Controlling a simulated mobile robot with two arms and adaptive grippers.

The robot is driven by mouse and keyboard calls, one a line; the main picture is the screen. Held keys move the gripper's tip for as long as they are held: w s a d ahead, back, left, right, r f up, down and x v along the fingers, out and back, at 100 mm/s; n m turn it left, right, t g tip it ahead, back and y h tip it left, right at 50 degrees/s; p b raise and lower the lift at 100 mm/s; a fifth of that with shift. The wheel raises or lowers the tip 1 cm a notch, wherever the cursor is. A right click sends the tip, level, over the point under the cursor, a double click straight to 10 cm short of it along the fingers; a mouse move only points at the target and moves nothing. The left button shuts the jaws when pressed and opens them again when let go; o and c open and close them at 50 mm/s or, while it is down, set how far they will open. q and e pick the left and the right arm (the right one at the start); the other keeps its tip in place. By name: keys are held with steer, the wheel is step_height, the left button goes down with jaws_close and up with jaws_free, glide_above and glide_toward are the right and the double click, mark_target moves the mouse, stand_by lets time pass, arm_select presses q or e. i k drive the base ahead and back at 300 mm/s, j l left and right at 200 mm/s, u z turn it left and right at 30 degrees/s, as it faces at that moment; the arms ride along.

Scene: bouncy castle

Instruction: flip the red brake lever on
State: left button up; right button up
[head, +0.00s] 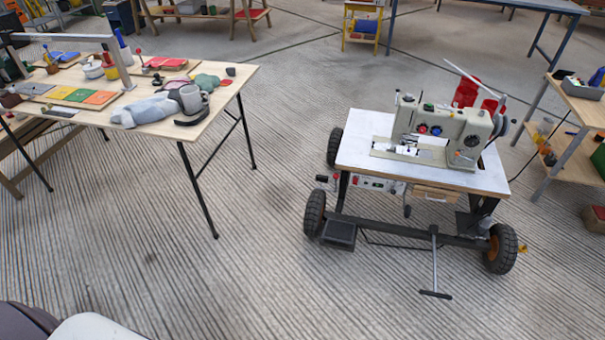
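A wheeled cart with a pale top (352,152) carries a beige sewing machine (435,125) at the right of the head view. A small black handle (322,178) with a bit of red beside it sticks out at the cart's left side, above the front left wheel (315,213). It is too small to tell whether this is the red brake lever or which way it is set. A T-shaped bar (435,270) reaches down from the cart's front. Neither of my grippers is in view.
A shelf (580,105) stands at the right edge. The ribbed floor (255,255) before the cart and table is clear.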

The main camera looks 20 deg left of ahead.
mark_target(320, 179)
steer(key=j, duration=0.55)
steer(key=j+z, duration=0.15)
steer(key=j, duration=0.45)
steer(key=k+j, duration=0.15)
steer(key=j, duration=0.4)
steer(key=j+z, duration=0.15)
steer(key=j, duration=0.4)
steer(key=k+j, duration=0.15)
steer(key=j, duration=0.45)
steer(key=i+l, duration=0.1)
steer(key=i, duration=0.75)
steer(key=i+l, duration=0.15)
steer(key=i, duration=0.7)
steer(key=i+l, duration=0.1)
steer(key=i, duration=0.7)
steer(key=i+j+u, duration=0.05)
